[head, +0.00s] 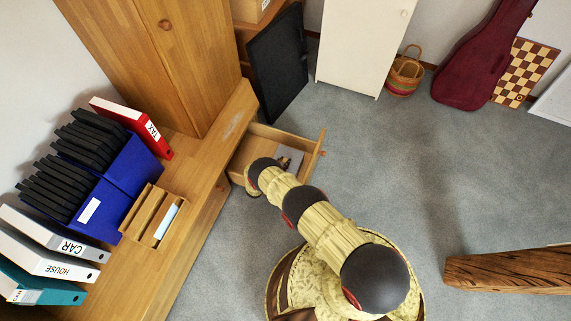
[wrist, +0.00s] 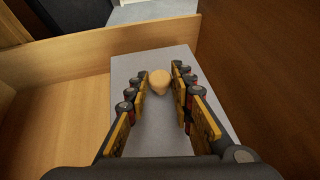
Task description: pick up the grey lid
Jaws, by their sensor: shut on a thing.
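The grey lid (wrist: 150,125) is a flat rectangular plate with a round pale wooden knob (wrist: 160,83) in the wrist view. My gripper (wrist: 160,76) has a finger on each side of the knob and is shut on it. In the head view, part of the lid (head: 291,158) shows inside the open wooden drawer (head: 318,152), next to my wrist, which hides the rest and my fingers. Whether the lid rests on something or hangs free, I cannot tell.
Drawer walls (wrist: 60,58) stand close around the lid, and bare drawer floor (wrist: 65,120) shows at left. The wooden bench (head: 195,205) holds binders and a blue file box (head: 130,165). A timber beam (head: 505,270) is at right. Grey carpet (head: 400,170) is clear between.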

